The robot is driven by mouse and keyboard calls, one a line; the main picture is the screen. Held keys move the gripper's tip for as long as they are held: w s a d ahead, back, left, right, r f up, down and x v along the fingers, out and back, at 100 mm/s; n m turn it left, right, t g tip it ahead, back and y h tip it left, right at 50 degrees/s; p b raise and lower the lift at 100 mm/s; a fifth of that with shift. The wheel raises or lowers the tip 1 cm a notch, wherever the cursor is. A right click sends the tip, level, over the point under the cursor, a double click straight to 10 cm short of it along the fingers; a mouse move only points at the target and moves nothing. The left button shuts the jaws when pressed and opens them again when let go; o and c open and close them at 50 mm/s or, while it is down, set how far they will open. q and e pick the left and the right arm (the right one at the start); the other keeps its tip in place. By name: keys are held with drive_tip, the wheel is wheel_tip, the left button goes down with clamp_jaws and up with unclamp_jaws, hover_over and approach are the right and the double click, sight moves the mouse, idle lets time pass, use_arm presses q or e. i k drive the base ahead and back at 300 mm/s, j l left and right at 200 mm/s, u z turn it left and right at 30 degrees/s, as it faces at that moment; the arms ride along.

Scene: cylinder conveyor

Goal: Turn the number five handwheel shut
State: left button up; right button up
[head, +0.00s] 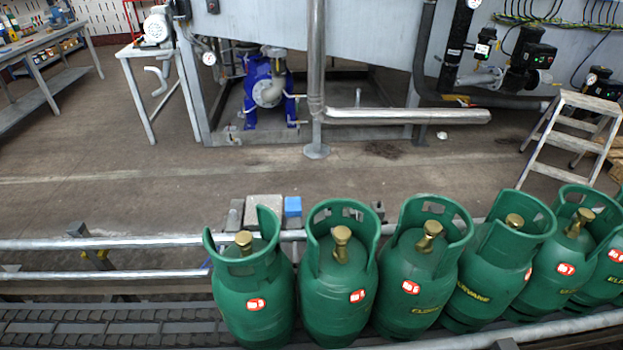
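Several green gas cylinders stand upright in a row, each with a brass valve on top inside a collar and a small red-and-white number label. The third cylinder from the left (419,275) has a label that looks like a 5 (410,287), though the small print is hard to read. Its brass valve handwheel (432,229) shows inside the collar opening; whether it is open or shut cannot be told. The first cylinder (252,300) and second cylinder (340,290) stand to its left. A cylinder whose label reads like 7 (566,268) is further right. Neither gripper is in view.
The cylinders stand on a dark roller conveyor (110,327) with metal side rails (140,243). The conveyor is bare at the left. Behind are open floor, a blue pump (266,92), a vertical pipe (317,60), a step stool (578,130) and a workbench (40,45).

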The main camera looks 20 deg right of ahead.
sight(434, 228)
drive_tip(key=l+z, duration=0.15)
drive_tip(key=z, duration=1.3)
